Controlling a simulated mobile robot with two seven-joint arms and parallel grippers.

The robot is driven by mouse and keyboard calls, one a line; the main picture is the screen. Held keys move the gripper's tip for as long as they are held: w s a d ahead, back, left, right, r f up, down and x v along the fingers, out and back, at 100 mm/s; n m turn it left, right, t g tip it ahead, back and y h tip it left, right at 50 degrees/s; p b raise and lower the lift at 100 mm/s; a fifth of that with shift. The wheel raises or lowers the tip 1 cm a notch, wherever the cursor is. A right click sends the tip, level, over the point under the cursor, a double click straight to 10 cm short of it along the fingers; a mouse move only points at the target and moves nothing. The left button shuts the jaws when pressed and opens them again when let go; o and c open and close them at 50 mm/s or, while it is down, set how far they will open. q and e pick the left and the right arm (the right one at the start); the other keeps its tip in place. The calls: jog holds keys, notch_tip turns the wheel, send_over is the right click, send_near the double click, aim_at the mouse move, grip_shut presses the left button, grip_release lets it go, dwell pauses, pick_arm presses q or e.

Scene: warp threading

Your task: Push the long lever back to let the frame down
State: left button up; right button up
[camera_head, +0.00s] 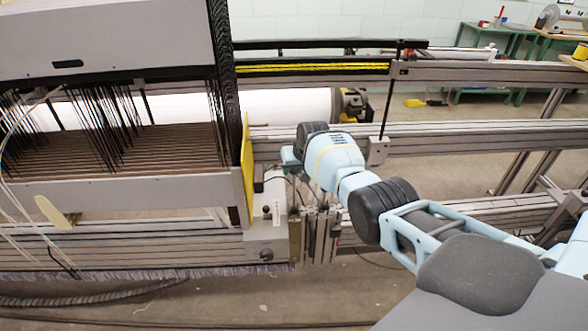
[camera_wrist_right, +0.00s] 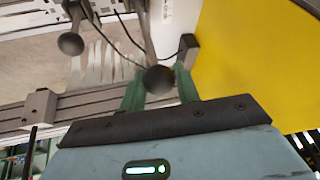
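In the right wrist view a lever with a dark round knob (camera_wrist_right: 160,79) runs up and away; it looks like the long lever. My right gripper (camera_wrist_right: 160,84) has one green finger on each side of this knob, and the knob fills the gap between them. A second lever with a dark knob (camera_wrist_right: 70,43) stands apart to the left. In the head view my right gripper (camera_head: 292,158) is beside the loom's right end, and my wrist hides most of the levers. The loom's grey frame (camera_head: 120,195) with its dark heddles is at the left. My left gripper is out of view.
A yellow plate (camera_head: 248,170) stands close to the left of my right gripper; it fills the right of the wrist view. A grey box (camera_head: 265,238) sits below. Metal rails (camera_head: 450,135) run behind my arm to the right. Green tables (camera_head: 510,40) stand far back.

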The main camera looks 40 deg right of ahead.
jog(key=o, duration=0.4)
jog(key=shift+w+d, duration=0.1)
jog(key=shift+c, duration=0.2)
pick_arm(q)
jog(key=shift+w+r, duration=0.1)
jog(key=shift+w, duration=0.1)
pick_arm(e)
jog(key=shift+r, duration=0.25)
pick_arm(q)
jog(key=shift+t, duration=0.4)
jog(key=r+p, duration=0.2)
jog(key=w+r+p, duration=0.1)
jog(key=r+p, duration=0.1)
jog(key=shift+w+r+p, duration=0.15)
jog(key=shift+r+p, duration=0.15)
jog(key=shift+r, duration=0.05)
pick_arm(e)
jog(key=v, duration=0.7)
jog(key=shift+s, duration=0.2)
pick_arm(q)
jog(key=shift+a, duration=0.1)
pick_arm(e)
jog(key=shift+r, duration=0.1)
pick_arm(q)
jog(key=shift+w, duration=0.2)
